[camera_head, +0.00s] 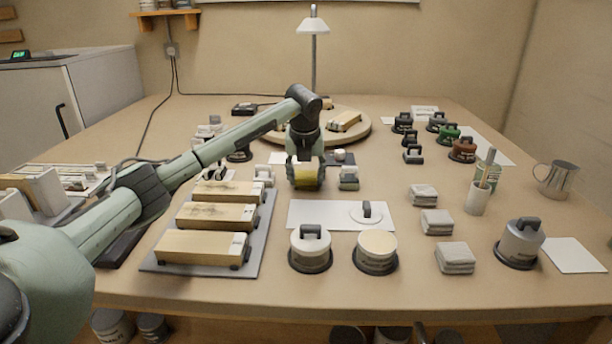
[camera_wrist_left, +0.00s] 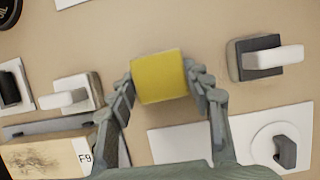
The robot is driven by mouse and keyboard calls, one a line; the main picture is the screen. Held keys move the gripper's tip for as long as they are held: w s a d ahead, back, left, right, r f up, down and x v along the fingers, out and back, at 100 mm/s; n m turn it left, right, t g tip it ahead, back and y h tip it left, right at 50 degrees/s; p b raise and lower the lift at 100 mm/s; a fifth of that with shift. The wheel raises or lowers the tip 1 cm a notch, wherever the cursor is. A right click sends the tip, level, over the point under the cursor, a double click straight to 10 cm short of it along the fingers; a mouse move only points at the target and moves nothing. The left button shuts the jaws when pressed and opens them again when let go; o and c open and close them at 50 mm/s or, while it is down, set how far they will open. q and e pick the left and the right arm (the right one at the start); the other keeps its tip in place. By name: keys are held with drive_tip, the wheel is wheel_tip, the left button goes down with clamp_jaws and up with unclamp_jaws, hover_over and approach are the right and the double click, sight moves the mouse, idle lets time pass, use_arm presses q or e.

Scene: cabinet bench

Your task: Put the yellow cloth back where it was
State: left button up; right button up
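The yellow cloth is a small square yellow block (camera_head: 306,181), near the middle of the bench. My left gripper (camera_head: 305,172) is above it, with a finger on each side. In the left wrist view the yellow cloth (camera_wrist_left: 159,77) fills the gap between the fingertips of my left gripper (camera_wrist_left: 160,80), and both fingers appear to touch its sides. Whether it rests on the bench or is slightly raised is hard to tell. My right gripper is in neither view.
Small handled blocks (camera_head: 348,178) and (camera_head: 264,176) stand on either side of the gripper. A white sheet (camera_head: 322,215) with a round handled lid (camera_head: 366,213) lies in front. A grey board (camera_head: 255,260) holds wooden blocks. Grey folded cloths (camera_head: 437,222) sit to the right. A round turntable (camera_head: 358,125) stands behind.

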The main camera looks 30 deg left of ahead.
use_arm(q)
drive_tip(key=o, duration=0.4)
drive_tip(key=shift+s+r, duration=0.1)
drive_tip(key=shift+r, duration=0.45)
drive_tip(key=v, duration=1.1)
drive_tip(key=shift+d+r, duration=0.1)
